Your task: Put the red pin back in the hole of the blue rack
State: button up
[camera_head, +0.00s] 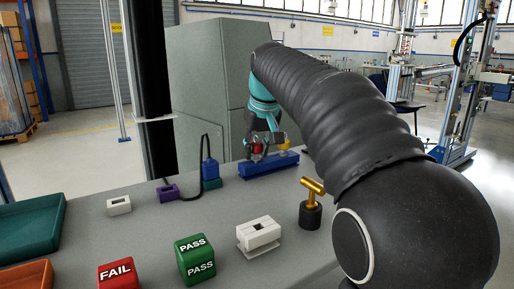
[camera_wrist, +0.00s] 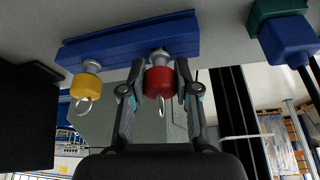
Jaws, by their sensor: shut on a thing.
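My gripper (camera_head: 264,142) is shut on the red pin (camera_wrist: 159,81), one finger on each side of its red head in the wrist view (camera_wrist: 160,88). The red pin also shows in the head view (camera_head: 257,151), just above the left part of the blue rack (camera_head: 268,168). In the wrist view, the blue rack (camera_wrist: 120,42) appears upside down along the top, and the pin's grey collar meets its edge. I cannot tell how deep the pin sits, and its hole is hidden. A yellow pin (camera_wrist: 86,86) with a ring stands in the same rack beside it.
A purple connector (camera_head: 168,191), white blocks, a gold-handled tool (camera_head: 312,198), PASS (camera_head: 195,259) and FAIL (camera_head: 118,273) blocks and trays (camera_head: 30,227) share the grey table.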

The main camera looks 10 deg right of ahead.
jog(key=shift+f, duration=0.3)
jog(key=o, duration=1.1)
jog(key=shift+r, duration=0.1)
jog(key=v, duration=1.1)
jog(key=shift+s+r, duration=0.1)
jog(key=shift+r, duration=0.3)
